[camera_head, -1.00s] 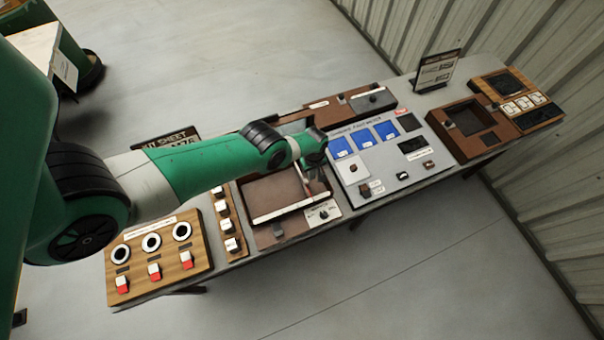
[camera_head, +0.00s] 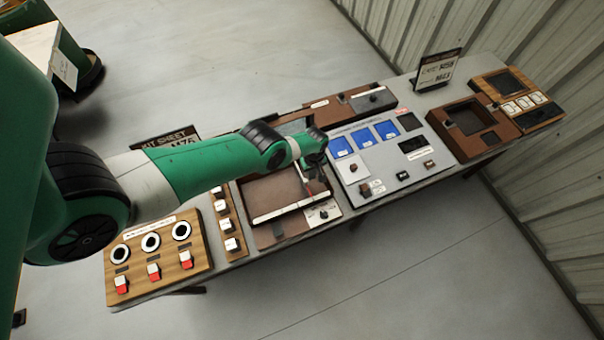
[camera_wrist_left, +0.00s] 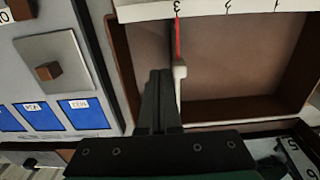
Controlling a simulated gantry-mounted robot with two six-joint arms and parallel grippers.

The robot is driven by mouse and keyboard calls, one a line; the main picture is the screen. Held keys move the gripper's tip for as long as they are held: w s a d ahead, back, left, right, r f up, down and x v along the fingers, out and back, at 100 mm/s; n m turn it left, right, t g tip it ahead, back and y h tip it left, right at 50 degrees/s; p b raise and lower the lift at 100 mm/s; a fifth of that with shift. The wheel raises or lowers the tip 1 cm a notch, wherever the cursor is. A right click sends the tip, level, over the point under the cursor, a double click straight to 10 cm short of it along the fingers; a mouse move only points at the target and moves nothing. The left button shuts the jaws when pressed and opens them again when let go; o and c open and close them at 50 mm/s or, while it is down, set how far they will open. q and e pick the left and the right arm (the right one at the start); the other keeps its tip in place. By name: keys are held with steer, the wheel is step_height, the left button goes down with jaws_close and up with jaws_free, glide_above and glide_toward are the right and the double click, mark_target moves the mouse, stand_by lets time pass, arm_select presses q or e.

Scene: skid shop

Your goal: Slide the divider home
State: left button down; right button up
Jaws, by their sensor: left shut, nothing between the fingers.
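The brown open tray (camera_head: 278,192) lies in the middle of the bench, with a white numbered strip (camera_head: 285,213) along its near edge. The strip also shows at the top of the left wrist view (camera_wrist_left: 235,8). A thin red piece with a pale end block (camera_wrist_left: 180,72), apparently the divider, reaches from the strip into the tray (camera_wrist_left: 240,60). My left gripper (camera_wrist_left: 160,74) is shut and empty, its fingers just left of that piece in the wrist view. I cannot tell whether they touch it. In the head view the left gripper (camera_head: 316,162) partly hides the piece. My right gripper is not in view.
A grey panel (camera_head: 405,178) with blue cards and knobs stands right of the tray. A narrow switch strip (camera_head: 229,228) and a wooden dial board (camera_head: 195,238) are left of it. Brown boxes (camera_head: 450,125) and a sign (camera_head: 437,70) are farther right.

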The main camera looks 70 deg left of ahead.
mark_target(304, 181)
arm_select(q)
steer(key=shift+f+b, duration=1.35)
steer(key=shift+f, duration=0.15)
steer(key=shift+f, duration=0.15)
steer(key=shift+s, duration=0.2)
steer(key=shift+s+d+r+p, duration=0.1)
steer(key=shift+s+r+p, duration=0.1)
steer(key=shift+s+p, duration=0.6)
steer(key=shift+s+d+p, duration=0.1)
steer(key=shift+s+p, duration=0.5)
steer(key=shift+p, duration=0.3)
steer(key=shift+s+f, duration=0.15)
